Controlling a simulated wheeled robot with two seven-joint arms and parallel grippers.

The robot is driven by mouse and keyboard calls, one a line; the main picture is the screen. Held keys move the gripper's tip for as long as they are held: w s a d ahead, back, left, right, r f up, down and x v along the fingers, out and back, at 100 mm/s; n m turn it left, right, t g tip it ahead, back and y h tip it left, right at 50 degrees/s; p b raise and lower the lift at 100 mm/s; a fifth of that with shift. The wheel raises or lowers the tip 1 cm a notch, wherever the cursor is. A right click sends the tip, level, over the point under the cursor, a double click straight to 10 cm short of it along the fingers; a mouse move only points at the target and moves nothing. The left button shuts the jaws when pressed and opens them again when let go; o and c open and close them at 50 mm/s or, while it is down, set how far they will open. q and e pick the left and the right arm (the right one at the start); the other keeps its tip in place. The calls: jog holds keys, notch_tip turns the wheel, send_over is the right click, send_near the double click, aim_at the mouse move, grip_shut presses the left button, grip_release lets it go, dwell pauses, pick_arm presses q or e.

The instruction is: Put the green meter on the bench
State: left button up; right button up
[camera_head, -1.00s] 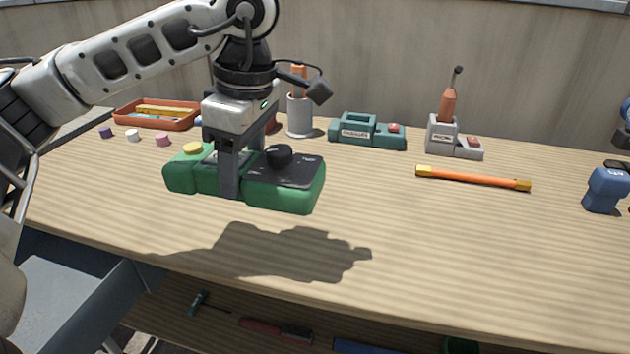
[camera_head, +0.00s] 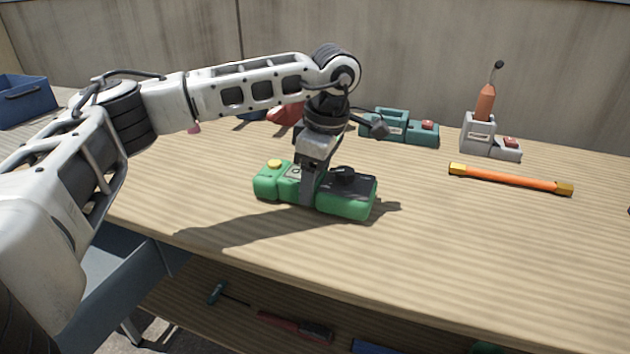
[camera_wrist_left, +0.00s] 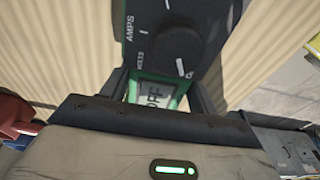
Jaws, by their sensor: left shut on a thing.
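The green meter (camera_head: 348,205), with a black dial panel and a yellow button, is low over the wooden bench (camera_head: 470,250). Its shadow lies close beside it; I cannot tell whether its underside touches the top. My left gripper (camera_head: 308,189) comes down from above and is shut across the meter's middle. In the left wrist view the meter's dial face (camera_wrist_left: 170,35) and its display reading OFF show between the fingers. My right gripper is not in view.
A teal charger (camera_head: 395,128), a grey stand (camera_head: 478,135) with an orange tool, and an orange bar (camera_head: 510,179) with yellow ends are on the bench behind and right. The bench front is clear. A lower shelf holds tools, including a red one (camera_head: 295,327).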

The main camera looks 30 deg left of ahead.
aim_at(324, 179)
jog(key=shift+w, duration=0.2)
pick_arm(q)
jog(key=shift+f, duration=0.15)
jog(key=o, duration=1.3)
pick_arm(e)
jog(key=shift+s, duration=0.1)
pick_arm(q)
notch_tip(324, 179, up, 12)
jog(key=d+p, duration=0.1)
jog(key=p, duration=0.1)
jog(key=shift+w+d, duration=0.2)
jog(key=shift+d, duration=0.2)
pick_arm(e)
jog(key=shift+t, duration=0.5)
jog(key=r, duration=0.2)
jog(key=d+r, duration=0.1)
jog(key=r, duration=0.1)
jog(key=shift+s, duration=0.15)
